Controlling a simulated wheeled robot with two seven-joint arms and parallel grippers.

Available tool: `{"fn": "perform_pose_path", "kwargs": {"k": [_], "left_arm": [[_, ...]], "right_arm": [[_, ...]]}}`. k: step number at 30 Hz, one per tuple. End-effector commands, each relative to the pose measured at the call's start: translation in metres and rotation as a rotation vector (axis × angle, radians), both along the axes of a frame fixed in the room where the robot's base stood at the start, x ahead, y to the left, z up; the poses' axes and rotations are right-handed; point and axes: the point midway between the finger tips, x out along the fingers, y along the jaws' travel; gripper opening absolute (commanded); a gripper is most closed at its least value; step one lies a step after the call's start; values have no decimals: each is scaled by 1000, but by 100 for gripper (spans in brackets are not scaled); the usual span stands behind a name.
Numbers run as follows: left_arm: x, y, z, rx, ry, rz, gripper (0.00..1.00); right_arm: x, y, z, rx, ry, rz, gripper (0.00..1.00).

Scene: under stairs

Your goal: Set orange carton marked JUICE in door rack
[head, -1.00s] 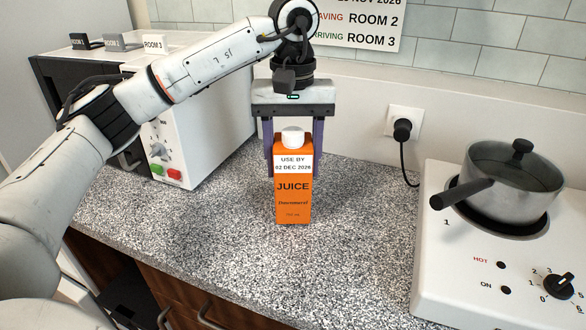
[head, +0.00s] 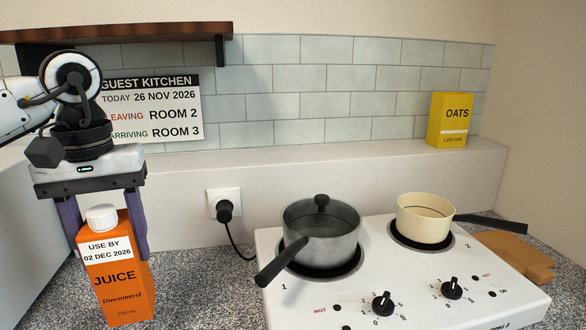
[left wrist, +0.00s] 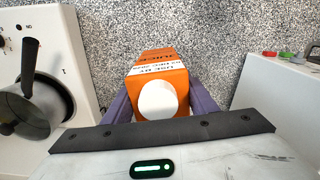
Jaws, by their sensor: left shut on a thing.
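The orange carton marked JUICE (head: 117,282) is upright at the lower left of the head view, with a white cap and a "USE BY 02 DEC 2026" label. My left gripper (head: 109,245) comes down over it from above, its purple fingers shut on the carton's two sides. In the left wrist view the carton (left wrist: 163,62) is between the fingers, cap towards the camera. I cannot tell whether its base touches the counter. No door rack shows in any view. My right gripper is not in view.
The white hob (head: 400,285) stands right of the carton, with a grey lidded pot (head: 322,235) whose handle points left and a cream pan (head: 424,218). A wall plug (head: 224,210) and cord are behind. An oats box (head: 451,120) stands on the ledge. Speckled counter (head: 205,290) lies bare between carton and hob.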

Motion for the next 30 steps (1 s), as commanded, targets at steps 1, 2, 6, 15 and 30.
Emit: {"fn": "perform_pose_path", "kwargs": {"k": [1, 2, 6, 15, 30], "left_arm": [[-6, -10, -3, 6, -7, -84, 6], [-9, -16, -7, 8, -9, -135, 6], [-31, -42, -24, 11, -4, -382, 6], [-65, -71, -49, -2, 21, -679, 6], [-66, -71, -48, 1, 17, -689, 6]], "right_arm": [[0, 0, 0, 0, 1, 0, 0], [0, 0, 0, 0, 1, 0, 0], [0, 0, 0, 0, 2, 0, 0], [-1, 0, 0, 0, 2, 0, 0], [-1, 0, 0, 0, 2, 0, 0]]}}
